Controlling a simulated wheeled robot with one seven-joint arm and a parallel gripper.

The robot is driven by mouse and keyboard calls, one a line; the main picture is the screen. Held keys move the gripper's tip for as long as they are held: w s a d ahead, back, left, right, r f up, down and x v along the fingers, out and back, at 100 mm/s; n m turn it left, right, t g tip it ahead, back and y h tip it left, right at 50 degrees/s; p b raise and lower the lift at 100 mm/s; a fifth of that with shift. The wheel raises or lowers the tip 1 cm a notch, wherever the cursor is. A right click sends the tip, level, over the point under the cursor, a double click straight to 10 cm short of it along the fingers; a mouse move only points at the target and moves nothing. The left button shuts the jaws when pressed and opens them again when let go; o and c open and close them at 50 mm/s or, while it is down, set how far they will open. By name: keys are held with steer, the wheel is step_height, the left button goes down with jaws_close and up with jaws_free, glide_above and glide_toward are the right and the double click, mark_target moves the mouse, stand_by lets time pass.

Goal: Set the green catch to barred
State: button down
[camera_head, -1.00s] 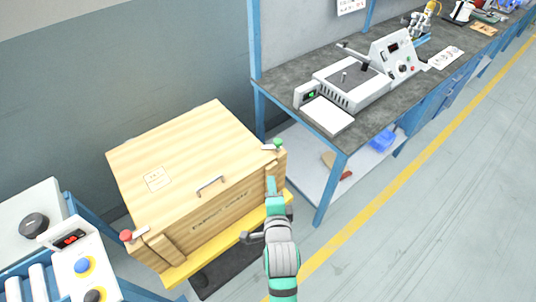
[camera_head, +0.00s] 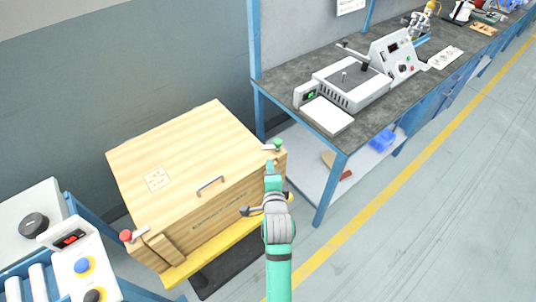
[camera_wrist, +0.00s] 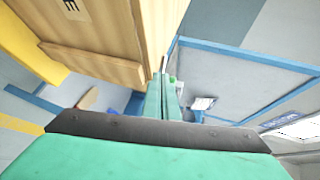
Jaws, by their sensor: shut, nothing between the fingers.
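The green catch (camera_head: 277,143) is a small green-knobbed metal lever at the right front corner of the wooden crate's top. A red-knobbed catch (camera_head: 126,236) sits at the crate's left front corner. The wooden crate (camera_head: 190,150) has a metal handle (camera_head: 211,186) at its front. My gripper (camera_head: 269,166) is shut and empty, just below the green catch at the crate's right front corner. In the wrist view my gripper (camera_wrist: 162,98) points along the crate's side (camera_wrist: 110,30); a bit of green shows beside the fingertips, but I cannot tell whether they touch the catch.
A blue-framed bench (camera_head: 290,75) with a white machine (camera_head: 355,80) stands right of the crate. A roller stand with a control box (camera_head: 82,262) is at lower left. The crate rests on a yellow platform (camera_head: 225,243). Open floor lies to the right.

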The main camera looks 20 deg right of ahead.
mark_target(267, 157)
steer(key=shift+r+x, duration=0.2)
steer(key=shift+x, duration=0.8)
steer(key=shift+r+x, duration=0.15)
steer(key=shift+x, duration=0.9)
steer(key=shift+r+x, duration=0.2)
steer(key=shift+x, duration=0.8)
steer(key=shift+w, duration=0.25)
steer(key=shift+w+a, duration=0.1)
steer(key=shift+a, duration=0.05)
steer(key=shift+w, duration=0.15)
